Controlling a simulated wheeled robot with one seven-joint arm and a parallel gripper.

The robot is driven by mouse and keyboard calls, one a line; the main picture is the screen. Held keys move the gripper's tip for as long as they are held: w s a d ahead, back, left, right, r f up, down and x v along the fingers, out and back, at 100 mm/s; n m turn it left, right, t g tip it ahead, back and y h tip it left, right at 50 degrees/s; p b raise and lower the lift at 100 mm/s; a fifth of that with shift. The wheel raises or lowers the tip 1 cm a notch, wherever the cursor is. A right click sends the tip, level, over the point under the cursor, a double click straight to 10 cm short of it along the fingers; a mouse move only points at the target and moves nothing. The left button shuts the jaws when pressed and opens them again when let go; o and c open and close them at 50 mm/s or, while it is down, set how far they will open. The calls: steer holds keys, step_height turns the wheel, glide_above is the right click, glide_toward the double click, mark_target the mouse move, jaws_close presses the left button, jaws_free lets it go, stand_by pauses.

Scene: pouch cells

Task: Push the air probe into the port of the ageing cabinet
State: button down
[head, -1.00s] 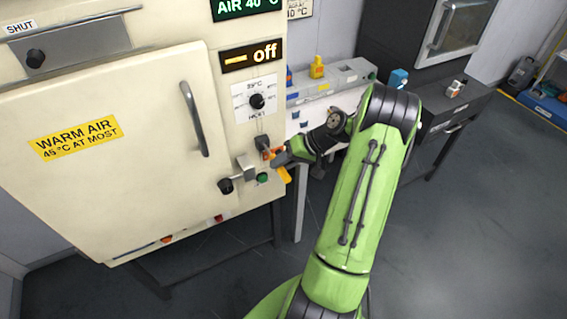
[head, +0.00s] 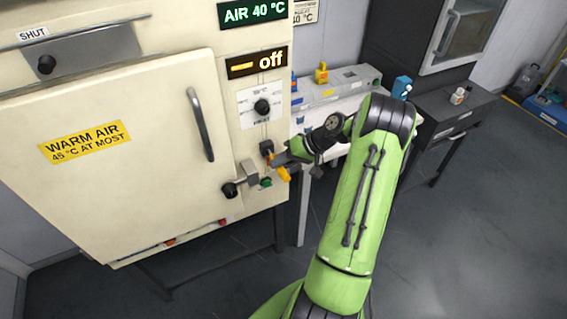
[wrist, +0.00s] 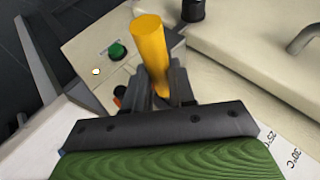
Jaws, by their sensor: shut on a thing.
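The ageing cabinet (head: 150,185) is a large cream box at the left of the head view, its door closed. My gripper (head: 280,161) is at the lower part of its right-hand control panel. It is shut on the air probe (head: 284,174), whose yellow-orange body sticks out of the jaws. In the wrist view the yellow probe (wrist: 150,45) stands up from between the dark fingers (wrist: 168,95), close to the panel (wrist: 85,50). The port cannot be made out; the gripper covers part of the panel, so I cannot tell whether the probe's tip is inside.
A green button (head: 265,182) and a black-knobbed latch (head: 230,189) are close beside the gripper. A dial (head: 262,106) and an "off" display (head: 256,63) are above. A bench (head: 340,107) with small items stands behind the arm. Open floor lies at right.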

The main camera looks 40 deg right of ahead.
steer(key=shift+w+d+p, duration=0.2)
steer(key=shift+w+p, duration=0.05)
steer(key=shift+w, duration=0.45)
steer(key=shift+w+d+p, duration=0.15)
steer(key=shift+w+p, duration=0.1)
steer(key=shift+w, duration=0.4)
steer(key=c, duration=0.9)
jaws_free()
steer(key=shift+o, duration=0.2)
steer(key=p+v, duration=0.3)
steer(key=v, duration=1.3)
steer(key=shift+f, duration=0.1)
